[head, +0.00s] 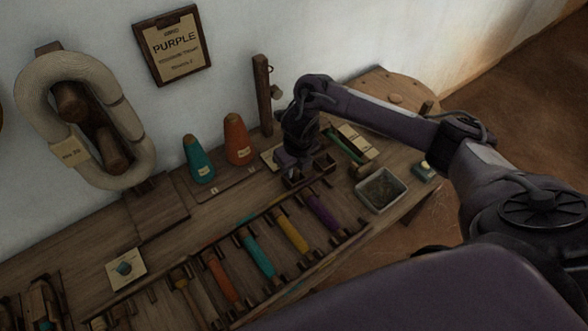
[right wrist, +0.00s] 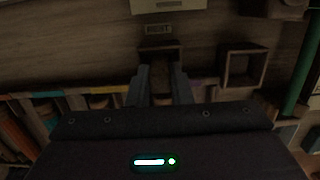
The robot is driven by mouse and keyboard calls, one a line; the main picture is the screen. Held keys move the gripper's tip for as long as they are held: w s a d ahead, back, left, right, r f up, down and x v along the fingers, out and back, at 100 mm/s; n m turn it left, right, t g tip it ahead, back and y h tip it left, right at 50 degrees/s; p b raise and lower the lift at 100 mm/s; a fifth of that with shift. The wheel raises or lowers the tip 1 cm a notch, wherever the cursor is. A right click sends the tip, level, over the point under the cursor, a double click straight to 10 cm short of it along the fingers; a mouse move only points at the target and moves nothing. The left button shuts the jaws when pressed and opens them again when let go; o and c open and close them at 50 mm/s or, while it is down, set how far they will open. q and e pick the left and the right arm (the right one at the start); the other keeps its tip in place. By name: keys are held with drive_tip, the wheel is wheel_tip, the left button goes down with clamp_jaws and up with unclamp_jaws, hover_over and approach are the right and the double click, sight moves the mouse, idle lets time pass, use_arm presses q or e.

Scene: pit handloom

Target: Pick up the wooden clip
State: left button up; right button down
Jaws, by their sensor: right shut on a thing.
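My right gripper (head: 297,172) points down at the bench, at the far end of the bobbin rack. In the right wrist view its two fingers (right wrist: 160,88) are shut on a small brown wooden piece, which I take to be the wooden clip (right wrist: 161,77). The clip is dark and partly hidden between the fingers, over or in a small square wooden holder (right wrist: 158,50); I cannot tell whether it is clear of it. The head view hides the clip behind the gripper. My left gripper is not in view.
An empty square holder (right wrist: 243,66) stands beside the fingers. The rack holds purple (head: 322,212), yellow (head: 291,234) and other bobbins. Teal (head: 199,162) and orange (head: 237,142) cones stand left of my gripper. A metal tray (head: 382,190) is to its right.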

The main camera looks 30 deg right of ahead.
drive_tip(key=shift+r, duration=0.7)
wheel_tip(320, 180, up, 18)
drive_tip(key=p, duration=0.8)
drive_tip(key=shift+r, duration=0.2)
